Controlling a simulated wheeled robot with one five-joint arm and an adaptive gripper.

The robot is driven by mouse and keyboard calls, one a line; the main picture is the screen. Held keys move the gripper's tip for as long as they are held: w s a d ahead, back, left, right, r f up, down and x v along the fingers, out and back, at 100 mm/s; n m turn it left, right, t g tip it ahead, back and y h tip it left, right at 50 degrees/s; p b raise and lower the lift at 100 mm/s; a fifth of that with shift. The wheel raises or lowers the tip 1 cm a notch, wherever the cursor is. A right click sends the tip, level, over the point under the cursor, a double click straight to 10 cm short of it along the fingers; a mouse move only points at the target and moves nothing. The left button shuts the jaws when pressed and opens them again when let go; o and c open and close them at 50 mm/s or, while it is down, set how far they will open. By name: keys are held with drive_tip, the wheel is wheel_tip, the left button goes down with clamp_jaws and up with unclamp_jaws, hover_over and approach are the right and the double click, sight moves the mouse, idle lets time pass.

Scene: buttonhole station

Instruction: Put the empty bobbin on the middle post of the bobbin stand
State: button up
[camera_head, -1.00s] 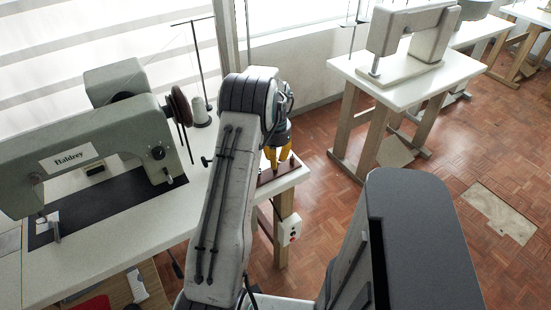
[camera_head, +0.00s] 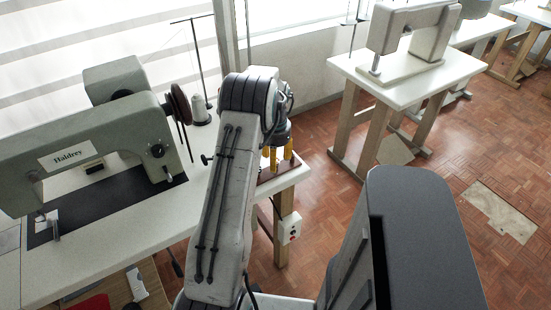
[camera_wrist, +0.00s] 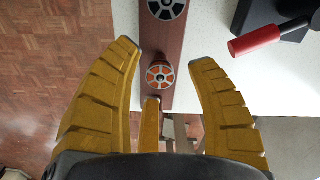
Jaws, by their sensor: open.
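The brown wooden bobbin stand (camera_wrist: 174,45) runs up from the middle of the wrist view, along the white table's edge. It shows in the head view as a dark red-brown strip (camera_head: 266,188) under my gripper. A silver spoked bobbin (camera_wrist: 159,75) with orange in its openings is at the stand's near part. A second bobbin (camera_wrist: 166,8), with dark openings, is farther along and cut by the frame. My gripper (camera_wrist: 166,55) is open, its yellow fingers apart on both sides of the nearer bobbin, not touching it. The posts are hidden; I cannot tell which one is under it.
A dark block with a red-handled tool (camera_wrist: 256,40) lies right of the stand. In the head view, a grey-green sewing machine (camera_head: 75,160) fills the left of the white table (camera_head: 130,235). A thread cone (camera_head: 200,112) stands behind. Parquet floor (camera_head: 330,240) lies beyond the table edge.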

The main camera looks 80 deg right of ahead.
drive_tip(key=shift+r, duration=0.15)
wheel_tip(320, 180, up, 12)
idle(0.7)
idle(0.5)
